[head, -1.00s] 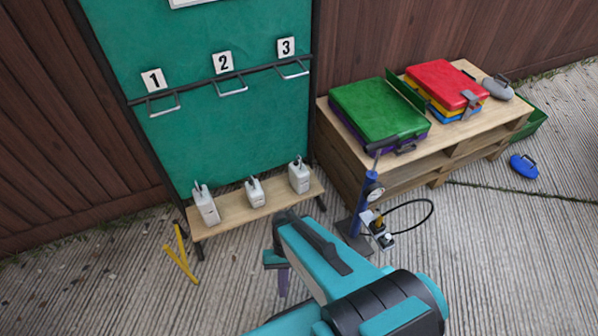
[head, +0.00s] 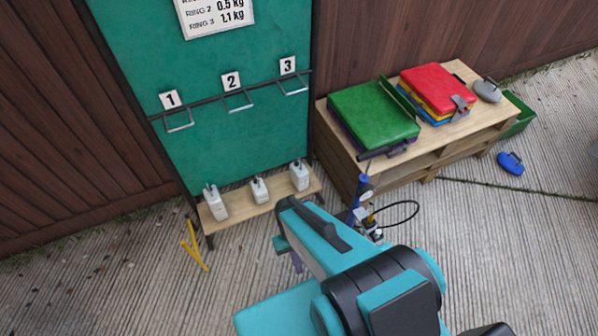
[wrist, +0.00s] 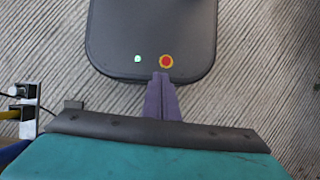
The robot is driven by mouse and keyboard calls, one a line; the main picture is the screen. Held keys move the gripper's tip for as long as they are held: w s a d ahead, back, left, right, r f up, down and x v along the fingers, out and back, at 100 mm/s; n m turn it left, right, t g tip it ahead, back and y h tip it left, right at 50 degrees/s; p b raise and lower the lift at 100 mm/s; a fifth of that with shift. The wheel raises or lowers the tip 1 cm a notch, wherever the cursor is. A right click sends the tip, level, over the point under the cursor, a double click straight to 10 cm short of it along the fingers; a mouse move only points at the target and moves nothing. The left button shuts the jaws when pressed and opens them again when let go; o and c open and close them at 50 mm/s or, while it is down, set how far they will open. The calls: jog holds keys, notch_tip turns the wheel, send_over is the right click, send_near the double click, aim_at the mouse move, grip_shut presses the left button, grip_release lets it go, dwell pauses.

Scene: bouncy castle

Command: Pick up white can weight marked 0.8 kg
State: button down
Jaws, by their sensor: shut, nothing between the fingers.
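Three white can weights with hooks on top stand upright on a low wooden bench: a taller left can (head: 215,203), a smaller middle can (head: 259,190) and a right can (head: 299,176). Their markings are too small to read, so I cannot tell which is 0.8 kg. My gripper (head: 296,262) points down over the paving in front of the bench, apart from all cans. In the wrist view my gripper's purple fingers (wrist: 163,98) are together and empty. No can shows in the wrist view.
A green board (head: 215,90) with numbered rings stands behind the bench (head: 240,210). A pallet table (head: 440,132) with a green case (head: 372,112) and a red case (head: 437,90) is at right. A blue pump (head: 356,195) stands near my arm. A yellow frame (head: 194,247) lies left.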

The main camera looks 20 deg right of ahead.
jog(key=shift+s+d+r+n+h+p, duration=0.15)
jog(key=shift+d+r+p, duration=0.15)
jog(key=shift+r+p, duration=0.5)
jog(key=shift+d+r+n+h+p, duration=0.15)
jog(key=shift+d+r+p, duration=0.1)
jog(key=shift+r+p, duration=0.55)
jog(key=c, duration=1.9)
grip_release()
jog(key=shift+o, duration=0.7)
